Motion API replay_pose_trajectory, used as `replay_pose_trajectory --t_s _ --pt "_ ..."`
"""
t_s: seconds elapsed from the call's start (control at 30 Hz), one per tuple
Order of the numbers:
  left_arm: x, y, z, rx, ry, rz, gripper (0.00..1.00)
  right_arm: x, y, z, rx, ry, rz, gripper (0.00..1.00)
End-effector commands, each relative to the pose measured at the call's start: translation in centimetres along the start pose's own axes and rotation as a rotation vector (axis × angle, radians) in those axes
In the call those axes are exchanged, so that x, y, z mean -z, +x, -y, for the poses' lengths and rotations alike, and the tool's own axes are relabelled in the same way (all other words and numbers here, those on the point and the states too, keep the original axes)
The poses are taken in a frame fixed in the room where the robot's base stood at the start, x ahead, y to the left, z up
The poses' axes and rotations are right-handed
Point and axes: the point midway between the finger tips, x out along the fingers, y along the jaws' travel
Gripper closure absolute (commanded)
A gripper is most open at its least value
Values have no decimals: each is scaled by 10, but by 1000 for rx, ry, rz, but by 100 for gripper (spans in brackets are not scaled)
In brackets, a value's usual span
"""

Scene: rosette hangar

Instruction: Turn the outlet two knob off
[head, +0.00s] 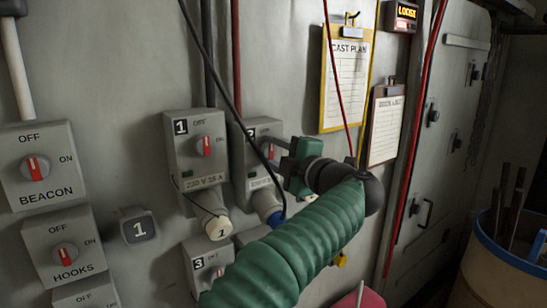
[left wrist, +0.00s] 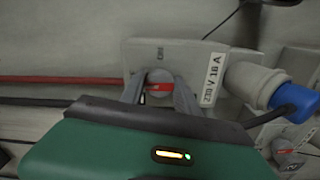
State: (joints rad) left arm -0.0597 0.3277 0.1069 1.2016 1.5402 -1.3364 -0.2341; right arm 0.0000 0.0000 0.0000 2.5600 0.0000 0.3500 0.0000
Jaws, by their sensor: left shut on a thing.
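The outlet two box (head: 238,165) is on the grey wall, right of outlet one, with a blue-collared plug (head: 267,204) below it. My left gripper (head: 277,157) reaches it from the right and covers its knob in the head view. In the left wrist view the box (left wrist: 190,58) appears turned sideways. The two fingers of my left gripper (left wrist: 160,92) are shut on the knob (left wrist: 160,87), one on each side. The knob's red bar lies along the box's long axis; the ON mark shows above it, and the OFF mark is not visible there. My right gripper is out of view.
Outlet one (head: 196,150) with its white plug (head: 213,225), outlet three (head: 207,264), and the BEACON (head: 38,165) and HOOKS (head: 65,247) switches are close by. Thin cables hang near my arm. Clipboards (head: 346,80) hang at right; a bin (head: 500,265) stands lower right.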

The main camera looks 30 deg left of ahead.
Motion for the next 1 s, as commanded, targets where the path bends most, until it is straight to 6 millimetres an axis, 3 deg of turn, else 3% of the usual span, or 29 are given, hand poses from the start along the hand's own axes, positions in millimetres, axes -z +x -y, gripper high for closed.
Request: replay_pose_trajectory --t_s 0.03,0.47,0.5,0.63,1.0 --pt "-3 -1 8 13 1 0 100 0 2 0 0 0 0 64" --pt "-3 -1 8 14 -5 -1 100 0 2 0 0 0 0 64" --pt "-3 -1 8 14 -5 -1 59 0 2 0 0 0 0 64" --pt "-2 0 7 12 -7 0 42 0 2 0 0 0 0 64" --pt "-3 -4 5 8 -9 1 41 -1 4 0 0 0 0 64"
